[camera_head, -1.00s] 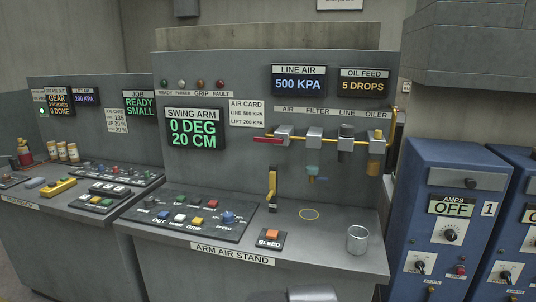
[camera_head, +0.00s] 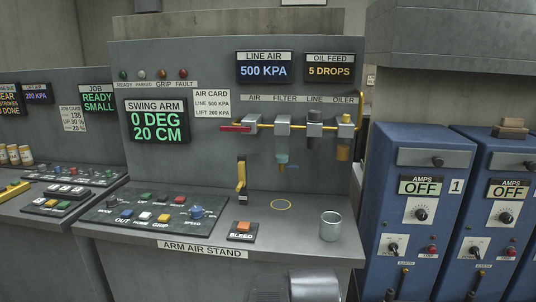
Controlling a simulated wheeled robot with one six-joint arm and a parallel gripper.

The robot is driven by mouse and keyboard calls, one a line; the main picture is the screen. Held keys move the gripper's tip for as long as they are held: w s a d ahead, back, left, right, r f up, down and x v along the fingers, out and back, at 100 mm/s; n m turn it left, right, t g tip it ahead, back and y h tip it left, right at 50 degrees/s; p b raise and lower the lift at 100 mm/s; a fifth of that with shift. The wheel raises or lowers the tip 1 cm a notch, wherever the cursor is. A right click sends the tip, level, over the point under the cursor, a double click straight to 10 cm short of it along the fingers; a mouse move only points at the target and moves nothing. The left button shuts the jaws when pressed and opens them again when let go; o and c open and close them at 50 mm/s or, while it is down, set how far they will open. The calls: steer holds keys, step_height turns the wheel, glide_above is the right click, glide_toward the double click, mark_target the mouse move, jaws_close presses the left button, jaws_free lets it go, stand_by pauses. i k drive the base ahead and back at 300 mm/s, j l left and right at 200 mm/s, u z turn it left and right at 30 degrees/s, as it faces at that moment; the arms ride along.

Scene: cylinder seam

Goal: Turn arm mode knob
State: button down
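The small dark mode knob (camera_head: 111,201) sits at the left end of the sloped black control panel (camera_head: 135,222) on the arm air stand. Its pointer direction is too small to read. Green, red, white and yellow buttons and a blue speed knob (camera_head: 197,212) share the panel. The swing arm display (camera_head: 158,121) reads 0 DEG, 20 CM. A grey part of my own arm (camera_head: 312,288) shows at the bottom edge, well to the right of the knob. My gripper's fingers are not in view.
An orange bleed button (camera_head: 243,227), a yellow-and-black upright lever (camera_head: 241,178) and a metal cup (camera_head: 330,227) stand on the stand's top (camera_head: 300,240). Blue cabinets (camera_head: 412,170) stand at the right. Another console (camera_head: 30,220) is at the left. The space above the knob panel is clear.

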mark_target(112, 201)
steer(key=u, duration=1.2)
